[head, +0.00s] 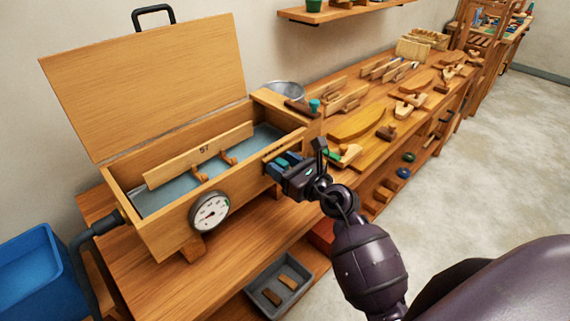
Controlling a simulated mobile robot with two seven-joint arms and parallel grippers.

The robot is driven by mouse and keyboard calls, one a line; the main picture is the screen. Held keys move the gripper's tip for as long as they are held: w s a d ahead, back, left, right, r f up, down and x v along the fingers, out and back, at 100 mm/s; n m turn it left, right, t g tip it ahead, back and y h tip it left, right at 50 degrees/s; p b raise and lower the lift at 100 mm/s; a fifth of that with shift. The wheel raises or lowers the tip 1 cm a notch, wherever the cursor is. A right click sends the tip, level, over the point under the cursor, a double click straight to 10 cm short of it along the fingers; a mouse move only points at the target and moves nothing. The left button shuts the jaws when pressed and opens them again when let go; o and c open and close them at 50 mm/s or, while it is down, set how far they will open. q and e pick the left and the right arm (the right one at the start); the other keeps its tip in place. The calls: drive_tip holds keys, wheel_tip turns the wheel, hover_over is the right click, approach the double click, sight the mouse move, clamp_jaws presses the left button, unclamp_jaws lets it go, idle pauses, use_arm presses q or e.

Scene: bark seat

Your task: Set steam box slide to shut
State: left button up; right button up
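The steam box (168,222) is a long wooden box on the bench. Its lid (150,85) is raised, with a black handle on top. A round dial gauge (210,213) sits on the front wall. My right gripper (279,164) is at the right end of the front wall, by a small dark-marked strip. This may be the slide, but the gripper largely hides it. The finger gap and any contact are unclear. My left gripper is out of view.
A blue bin (40,278) and a dark pipe (96,228) are at the left. The bench right of the box holds wooden planes (405,106) and curved boards (362,122). A grey tray (279,287) lies below. The floor at right is clear.

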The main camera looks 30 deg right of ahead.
drive_tip(key=shift+d, duration=0.15)
drive_tip(key=shift+s+d, duration=0.1)
drive_tip(key=shift+s, duration=0.15)
drive_tip(key=b+v, duration=0.1)
drive_tip(key=v, duration=0.9)
drive_tip(key=shift+s, duration=0.1)
